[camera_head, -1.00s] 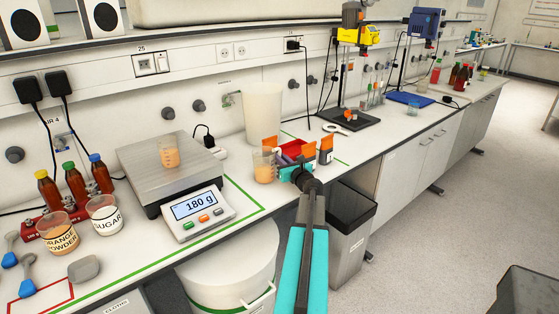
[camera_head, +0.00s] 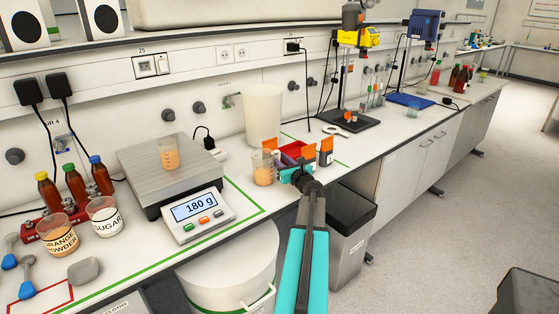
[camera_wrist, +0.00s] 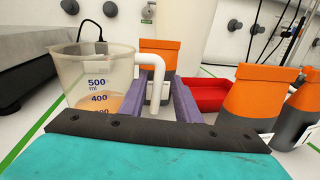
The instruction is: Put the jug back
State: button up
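A clear measuring jug (camera_head: 264,170) with orange liquid low inside stands upright on the bench, right of the scale. In the wrist view the jug (camera_wrist: 92,78) is at the left, with blue marks up to 500 ml and a white handle (camera_wrist: 157,72) pointing towards the middle. My gripper (camera_wrist: 163,95) has its two purple fingers apart around the lower part of the handle, with a gap visible beside it. In the head view my gripper (camera_head: 287,168) is just right of the jug, its fingers mostly hidden.
A tall white container (camera_head: 263,112) stands behind the jug. A bin (camera_head: 347,230) stands below.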

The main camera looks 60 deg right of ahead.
jog(key=b+v, duration=0.2)
jog(key=v, duration=0.9)
jog(key=shift+s, duration=0.15)
jog(key=shift+s+a, duration=0.15)
jog(key=shift+s, duration=0.15)
dwell(0.7)
